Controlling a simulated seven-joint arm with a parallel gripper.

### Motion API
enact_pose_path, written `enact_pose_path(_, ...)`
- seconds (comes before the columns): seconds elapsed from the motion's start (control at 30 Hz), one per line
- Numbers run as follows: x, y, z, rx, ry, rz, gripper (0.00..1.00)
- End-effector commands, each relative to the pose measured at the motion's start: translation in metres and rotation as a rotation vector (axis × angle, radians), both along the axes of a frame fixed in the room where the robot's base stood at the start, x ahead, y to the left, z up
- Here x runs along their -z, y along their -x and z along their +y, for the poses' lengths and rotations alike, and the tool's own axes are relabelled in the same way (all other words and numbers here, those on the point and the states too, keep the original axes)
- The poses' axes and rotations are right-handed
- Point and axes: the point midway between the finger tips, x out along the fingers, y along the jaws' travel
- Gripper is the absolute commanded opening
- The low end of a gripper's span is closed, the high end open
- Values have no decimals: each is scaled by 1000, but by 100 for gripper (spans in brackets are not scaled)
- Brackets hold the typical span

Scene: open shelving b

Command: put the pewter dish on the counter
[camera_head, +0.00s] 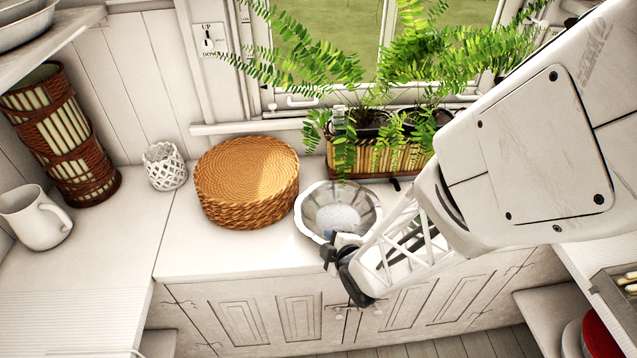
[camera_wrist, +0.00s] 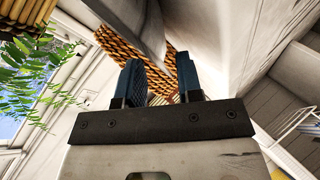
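The pewter dish (camera_head: 338,208), a grey bowl with a scalloped rim, is at the counter (camera_head: 215,258), right of the round woven stack. It looks upright on the counter top; its underside is hidden. My gripper (camera_head: 338,246) is at the dish's front rim, near the counter's front edge. In the wrist view the two blue fingers (camera_wrist: 162,80) stand apart with a visible gap. A grey surface, likely the dish (camera_wrist: 148,30), shows just beyond them. Whether the fingers touch the rim is not clear.
The round woven stack (camera_head: 247,180) stands left of the dish. A planter with ferns (camera_head: 365,155) stands behind it by the window. A white lattice cup (camera_head: 165,166), white mug (camera_head: 36,218) and tall woven vase (camera_head: 62,135) are farther left. The counter's front left is clear.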

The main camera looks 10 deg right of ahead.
Motion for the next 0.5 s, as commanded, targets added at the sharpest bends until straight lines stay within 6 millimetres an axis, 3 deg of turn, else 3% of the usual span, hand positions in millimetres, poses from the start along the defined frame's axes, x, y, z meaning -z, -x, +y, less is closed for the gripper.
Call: enact_pose_path(0.5,-27,46,-18,1,0,-1,33)
